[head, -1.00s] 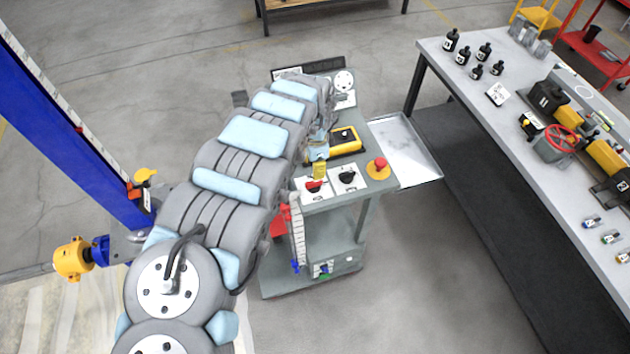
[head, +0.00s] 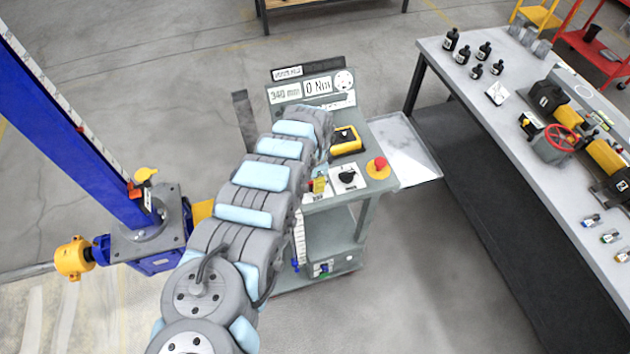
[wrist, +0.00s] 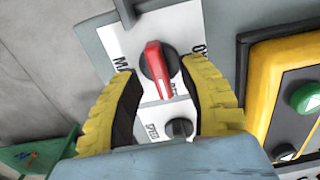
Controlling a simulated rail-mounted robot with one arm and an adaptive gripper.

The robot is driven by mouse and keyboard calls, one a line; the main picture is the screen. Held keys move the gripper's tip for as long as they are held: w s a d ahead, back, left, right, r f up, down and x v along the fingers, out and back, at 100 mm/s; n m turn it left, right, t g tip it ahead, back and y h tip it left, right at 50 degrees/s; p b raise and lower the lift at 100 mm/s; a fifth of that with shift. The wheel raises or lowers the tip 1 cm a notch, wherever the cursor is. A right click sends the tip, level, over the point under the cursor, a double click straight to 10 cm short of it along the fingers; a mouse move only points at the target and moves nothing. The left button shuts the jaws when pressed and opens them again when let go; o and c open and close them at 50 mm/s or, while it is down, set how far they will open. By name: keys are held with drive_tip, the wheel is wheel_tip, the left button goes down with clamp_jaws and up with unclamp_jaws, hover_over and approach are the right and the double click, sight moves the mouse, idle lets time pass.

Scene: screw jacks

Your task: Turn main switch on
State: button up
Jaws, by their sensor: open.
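The main switch is a red rotary knob (wrist: 158,68) on a white plate with partly hidden lettering, seen in the wrist view. Its red handle runs nearly along the picture's vertical, tilted slightly. My gripper (wrist: 157,78) is open, with its yellow, black-lined fingers on either side of the knob's lower part. I cannot tell whether they touch it. In the head view my arm hides the red knob; a yellow finger of my gripper (head: 319,186) shows at the control cart's (head: 340,210) front edge.
A black speed knob (wrist: 180,128) sits close to the right finger; it also shows in the head view (head: 348,176). A yellow-framed button box (head: 345,140) and a red emergency stop (head: 378,165) are nearby. A display panel (head: 312,88) stands behind.

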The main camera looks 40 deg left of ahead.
drive_tip(key=shift+f, duration=0.25)
clamp_jaws()
